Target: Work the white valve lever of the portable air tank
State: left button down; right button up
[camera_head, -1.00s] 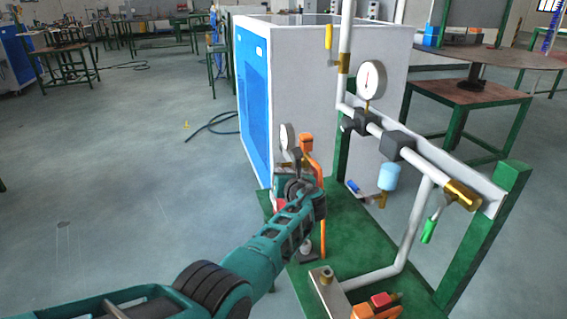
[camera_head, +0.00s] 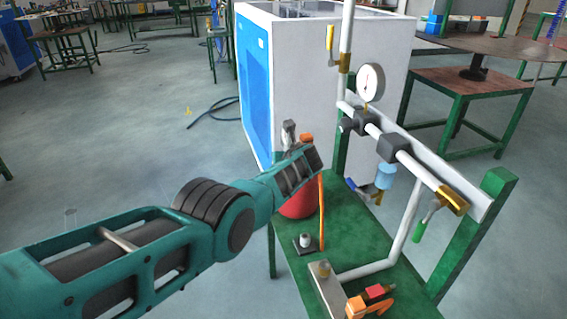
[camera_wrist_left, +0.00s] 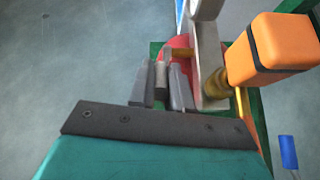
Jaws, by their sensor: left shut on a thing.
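The portable air tank is red (camera_head: 298,206), on the green platform, largely hidden by my left arm in the head view; some red also shows in the wrist view (camera_wrist_left: 178,42). In the wrist view my left gripper (camera_wrist_left: 162,88) has its grey fingers on either side of the pale valve lever (camera_wrist_left: 164,66), shut on it. A brass stem (camera_wrist_left: 182,53) runs from the lever to the grey fitting (camera_wrist_left: 209,65). My right gripper is out of view.
An orange box (camera_wrist_left: 272,48) sits close right of the left gripper. The pipe frame with a round gauge (camera_head: 370,81) and a green-handled valve (camera_head: 424,221) stands to the right. The blue and white cabinet (camera_head: 300,80) is behind.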

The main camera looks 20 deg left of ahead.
pick_arm(q)
jog(key=shift+a, duration=0.1)
dwell(0.4)
jog(key=c, duration=1.1)
grip_release()
jog(key=shift+o, duration=0.2)
jog(key=shift+r+p, duration=0.25)
jog(key=shift+p, duration=0.25)
jog(key=p+v, duration=0.4)
jog(key=v, duration=0.8)
jog(key=shift+s+d+p, duration=0.25)
jog(key=shift+p, duration=0.1)
